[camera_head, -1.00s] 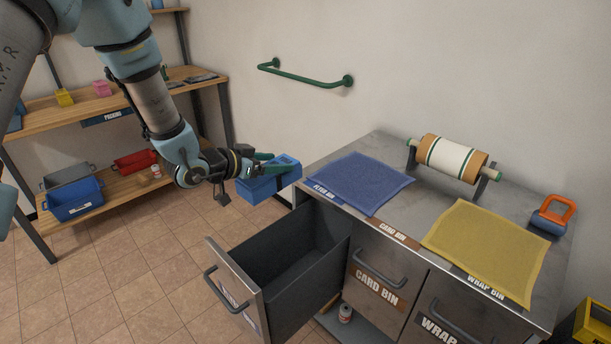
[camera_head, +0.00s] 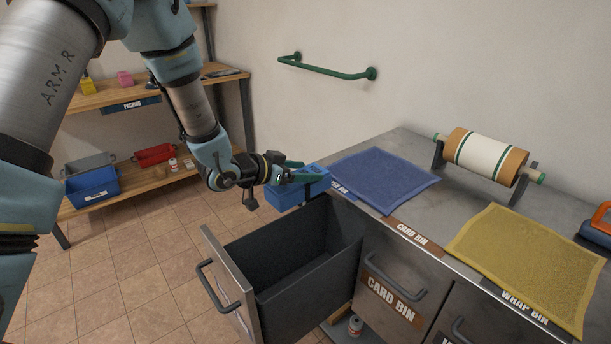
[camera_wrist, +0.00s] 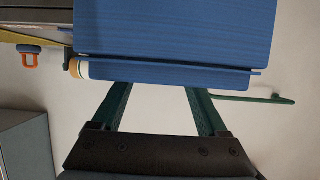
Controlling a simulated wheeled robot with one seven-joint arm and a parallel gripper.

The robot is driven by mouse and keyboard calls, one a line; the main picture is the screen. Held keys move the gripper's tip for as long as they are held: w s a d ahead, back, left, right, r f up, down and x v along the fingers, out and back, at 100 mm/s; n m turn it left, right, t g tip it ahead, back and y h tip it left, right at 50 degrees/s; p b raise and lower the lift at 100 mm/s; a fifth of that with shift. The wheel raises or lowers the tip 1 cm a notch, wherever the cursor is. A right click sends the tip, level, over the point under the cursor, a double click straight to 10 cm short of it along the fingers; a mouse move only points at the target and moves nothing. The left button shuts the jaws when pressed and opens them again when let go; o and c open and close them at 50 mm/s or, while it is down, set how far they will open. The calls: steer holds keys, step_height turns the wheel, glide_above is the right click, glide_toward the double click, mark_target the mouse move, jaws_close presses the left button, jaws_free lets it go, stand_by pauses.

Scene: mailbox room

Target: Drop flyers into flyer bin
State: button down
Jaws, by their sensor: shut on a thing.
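My gripper (camera_head: 292,173) has green fingers and is shut on a blue box (camera_head: 300,190). The box is held over the back of the open drawer, by the counter's left edge. In the wrist view the box (camera_wrist: 170,35) fills the top, beyond the finger ends (camera_wrist: 160,92). No flyers can be made out, and the inside of the box is hidden. The flyer bin (camera_head: 228,290) is the dark grey drawer, pulled out to the left; the visible part of its inside is bare. Its counter label is mostly covered by the box.
A blue mat (camera_head: 385,180) and a yellow mat (camera_head: 525,262) lie on the counter. A paper roll (camera_head: 485,157) stands behind them. The card bin (camera_head: 390,295) is shut. A green rail (camera_head: 325,66) is on the wall. Shelves (camera_head: 150,190) with trays stand at left.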

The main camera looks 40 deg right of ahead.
mark_target(272, 191)
steer(key=shift+f+b, duration=1.85)
steer(key=shift+f, duration=1)
jaws_free()
steer(key=b+v, duration=0.2)
steer(key=v, duration=0.9)
